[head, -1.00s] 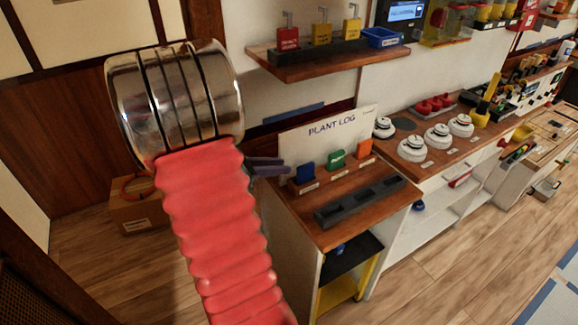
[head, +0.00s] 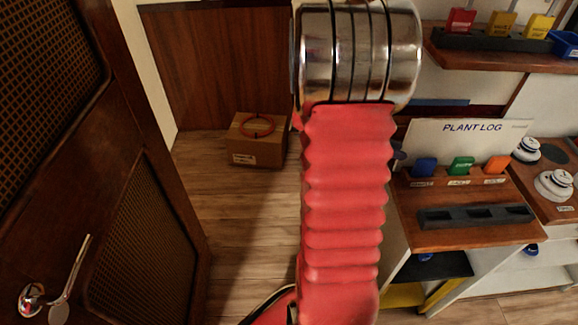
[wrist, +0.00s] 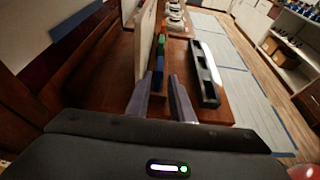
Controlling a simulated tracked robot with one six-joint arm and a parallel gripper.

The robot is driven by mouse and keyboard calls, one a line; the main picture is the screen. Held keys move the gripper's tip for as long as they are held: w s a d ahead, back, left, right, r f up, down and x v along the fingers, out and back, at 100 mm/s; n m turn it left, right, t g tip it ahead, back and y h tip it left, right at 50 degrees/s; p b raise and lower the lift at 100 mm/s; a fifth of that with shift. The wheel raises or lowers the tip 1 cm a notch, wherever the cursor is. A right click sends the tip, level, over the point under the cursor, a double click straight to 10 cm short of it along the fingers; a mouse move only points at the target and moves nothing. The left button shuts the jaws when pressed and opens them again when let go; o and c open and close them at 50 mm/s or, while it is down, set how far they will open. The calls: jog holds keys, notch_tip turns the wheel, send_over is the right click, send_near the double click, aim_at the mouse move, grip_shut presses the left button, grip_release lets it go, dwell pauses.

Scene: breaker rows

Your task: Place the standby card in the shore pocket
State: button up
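The blue card (wrist: 158,80) is nearest, just ahead between the fingertips; the tray (wrist: 207,75) is to the right.
The PLANT LOG board (head: 415,138) stands behind the cards, close to my left finger in the wrist view. A shelf (head: 500,56) with red and yellow tags hangs above. White knobs (head: 553,185) are at the right. A door (head: 140,220) and a cardboard box (head: 257,150) are at the left.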

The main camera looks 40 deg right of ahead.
jog(key=w+a+r+m+t+y, duration=0.3)
jog(key=a+t, duration=0.1)
jog(key=a, duration=1.1)
jog(key=w+a+r+m+t+y, duration=0.3)
jog(key=w+a+t, duration=0.1)
jog(key=a, duration=1.1)
jog(key=w+a+r+m+t+y, duration=0.2)
jog(key=a+t, duration=0.4)
jog(key=a, duration=1)
jog(key=shift+w+r+m+y, duration=0.4)
jog(key=shift+w+m+y, duration=0.25)
jog(key=shift+m+y, duration=0.35)
